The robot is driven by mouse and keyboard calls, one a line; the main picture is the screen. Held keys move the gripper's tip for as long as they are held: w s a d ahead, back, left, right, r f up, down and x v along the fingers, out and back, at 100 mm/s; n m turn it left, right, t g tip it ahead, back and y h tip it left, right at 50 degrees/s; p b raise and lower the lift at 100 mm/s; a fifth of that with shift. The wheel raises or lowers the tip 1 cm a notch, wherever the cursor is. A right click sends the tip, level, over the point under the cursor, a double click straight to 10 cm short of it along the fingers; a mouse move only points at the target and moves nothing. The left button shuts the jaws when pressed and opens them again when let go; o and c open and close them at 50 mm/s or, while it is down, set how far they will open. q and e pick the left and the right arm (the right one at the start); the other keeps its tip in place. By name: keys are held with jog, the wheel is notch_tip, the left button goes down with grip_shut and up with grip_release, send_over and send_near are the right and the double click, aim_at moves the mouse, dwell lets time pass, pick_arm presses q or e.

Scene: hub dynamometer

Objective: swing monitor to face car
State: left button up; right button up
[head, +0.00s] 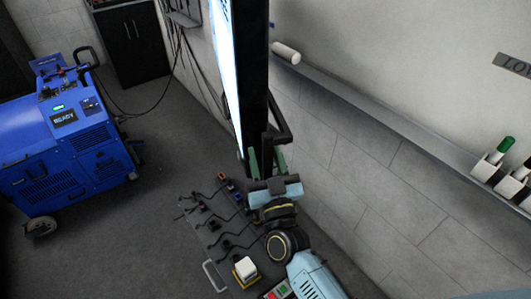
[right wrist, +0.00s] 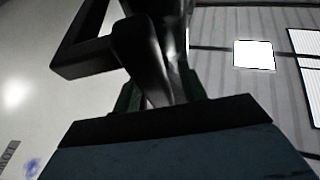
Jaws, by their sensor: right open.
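The monitor (head: 252,75) stands nearly edge-on in the head view, its lit screen (head: 224,70) facing left and its thick black frame toward the right. A black bar handle (head: 285,122) juts from the right side of its lower frame. My right gripper (head: 267,160) is at the monitor's lower end, just below the handle, with green fingertips apart. In the right wrist view, black handle parts (right wrist: 150,55) rise between and in front of the open fingers (right wrist: 162,92); I cannot tell whether they touch. My left gripper is not in view. No car is visible.
A blue wheeled machine (head: 65,140) reading READY stands at left. A floor rack with several cables and tools (head: 215,225) lies beside my right arm. A wall shelf (head: 375,105) with bottles runs along the right. Grey floor between machine and rack is clear.

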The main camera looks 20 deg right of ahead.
jog(key=shift+w, duration=0.15)
jog(key=shift+c, duration=0.3)
grip_shut()
jog(key=shift+d, duration=0.1)
